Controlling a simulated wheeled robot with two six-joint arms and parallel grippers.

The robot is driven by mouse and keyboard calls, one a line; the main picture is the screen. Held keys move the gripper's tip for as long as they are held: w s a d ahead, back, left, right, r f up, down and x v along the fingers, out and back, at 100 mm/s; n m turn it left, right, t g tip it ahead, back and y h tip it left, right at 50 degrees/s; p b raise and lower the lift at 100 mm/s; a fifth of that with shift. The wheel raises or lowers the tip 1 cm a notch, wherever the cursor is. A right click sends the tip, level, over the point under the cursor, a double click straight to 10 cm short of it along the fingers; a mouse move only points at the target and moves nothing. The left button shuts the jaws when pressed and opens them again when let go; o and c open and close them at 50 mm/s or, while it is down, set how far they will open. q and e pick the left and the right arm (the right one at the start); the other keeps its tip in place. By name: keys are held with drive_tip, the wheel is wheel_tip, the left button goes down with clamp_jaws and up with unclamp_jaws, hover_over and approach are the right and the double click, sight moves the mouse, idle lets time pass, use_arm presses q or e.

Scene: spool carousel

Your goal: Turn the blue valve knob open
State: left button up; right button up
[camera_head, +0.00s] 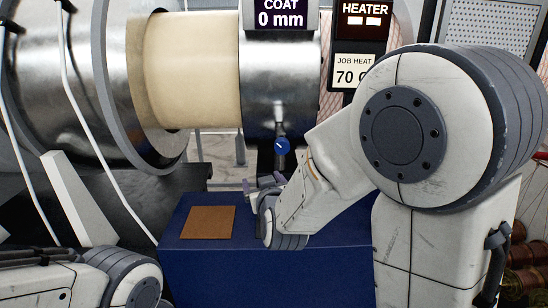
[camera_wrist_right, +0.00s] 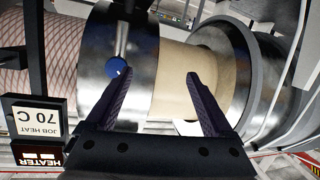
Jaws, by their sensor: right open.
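The blue valve knob (camera_head: 281,146) sits at the lower end of a short metal stem under the silver drum (camera_head: 278,75). A small pale mark shows on its face. In the right wrist view the knob (camera_wrist_right: 115,67) is left of and beyond the left finger, not between the fingers. My right gripper (camera_head: 266,184) is just below and left of the knob in the head view, largely hidden by its own wrist. In the wrist view my right gripper (camera_wrist_right: 158,90) is open and empty. My left gripper is out of the picture; only part of that arm shows at lower left.
A blue bench (camera_head: 265,275) with a brown square pad (camera_head: 208,222) stands below the drum. A large metal spool flange (camera_head: 120,90) is at left. A heater sign (camera_head: 365,18) and a job heat card (camera_head: 353,72) hang right of the drum.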

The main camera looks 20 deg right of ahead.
sight(282, 149)
drive_tip(key=w+d+h, duration=0.1)
drive_tip(key=w+d, duration=0.2)
drive_tip(key=w+d+r+m+t+h+p, duration=0.1)
drive_tip(key=w+d, duration=0.1)
drive_tip(key=w, duration=0.1)
drive_tip(key=w+d+r+t+h+p, duration=0.1)
drive_tip(key=w+d, duration=0.2)
drive_tip(key=shift+w+d+r, duration=0.2)
drive_tip(key=shift+d+r, duration=0.05)
drive_tip(key=shift+d, duration=0.05)
drive_tip(key=shift+w+d+f, duration=0.1)
drive_tip(key=shift+w+d, duration=0.1)
drive_tip(key=shift+w, duration=0.5)
